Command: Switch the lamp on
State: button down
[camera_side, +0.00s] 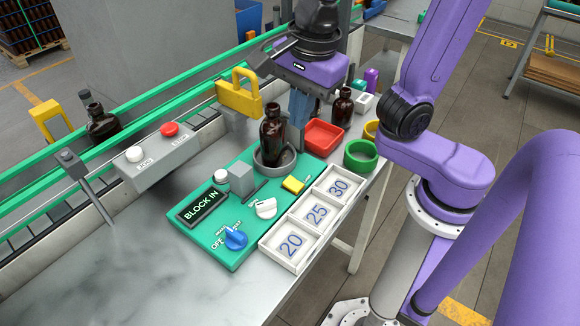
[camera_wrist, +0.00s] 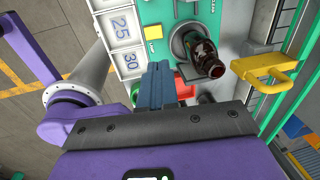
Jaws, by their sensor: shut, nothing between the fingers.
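A green panel (camera_side: 210,246) lies on the table and carries a blue knob (camera_side: 236,239) at its front corner. "OFF" is printed beside the knob; the other lettering is too small to read surely. A white knob (camera_side: 266,208) sits farther back, and a white round dome (camera_side: 221,176) stands beside a grey block (camera_side: 241,180). I cannot tell surely which part is the lamp. My gripper (camera_side: 299,122) is shut and empty, pointing down behind the brown bottle, well away from the blue knob. Its blue fingers show in the wrist view (camera_wrist: 156,82).
A brown bottle (camera_side: 272,138) stands in a grey round holder on the panel, close to my fingers. A yellow block (camera_side: 293,185), number tray (camera_side: 270,257), red tray (camera_side: 323,137) and green ring (camera_side: 361,155) are nearby. The marble table's front left (camera_side: 130,255) is clear.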

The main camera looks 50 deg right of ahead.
aim_at(289, 179)
dwell(0.4)
jog(key=f, duration=0.4)
jog(key=w+f, duration=0.1)
jog(key=f, duration=0.4)
jog(key=w+f, duration=0.1)
jog(key=f, duration=0.4)
jog(key=shift+f, duration=0.1)
dwell(0.3)
jog(key=shift+s+r, duration=0.2)
jog(key=shift+s, duration=0.55)
notch_tip(289, 179, up, 14)
jog(key=w, duration=0.2)
dwell(0.6)
